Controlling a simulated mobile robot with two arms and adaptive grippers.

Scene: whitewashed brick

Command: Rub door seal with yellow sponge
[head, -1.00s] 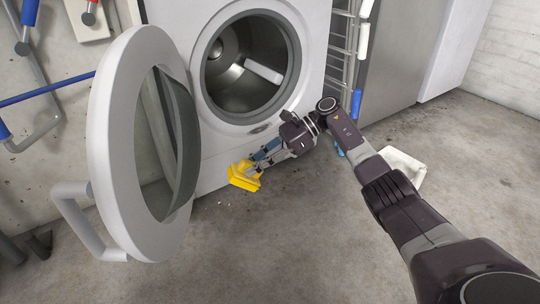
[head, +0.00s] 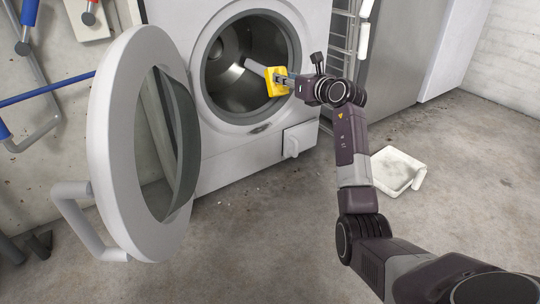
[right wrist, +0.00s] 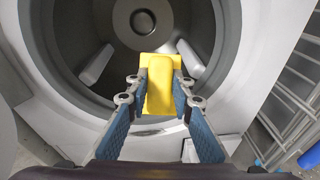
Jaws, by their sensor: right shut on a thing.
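The yellow sponge (head: 277,82) is held by my right gripper (head: 288,82), in front of the right side of the washer's round opening. In the right wrist view the sponge (right wrist: 160,86) sits between the two fingers of the gripper (right wrist: 159,92), over the lower rim of the opening. The grey door seal (head: 294,55) rings the drum opening; I cannot tell whether the sponge touches it. The seal also shows in the right wrist view (right wrist: 222,70). The round washer door (head: 112,135) stands open to the left. My left gripper is not in view.
A white tray (head: 396,172) lies on the floor at right. A small white flap (head: 299,139) sits low on the washer front. A wire rack (head: 342,45) stands right of the washer.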

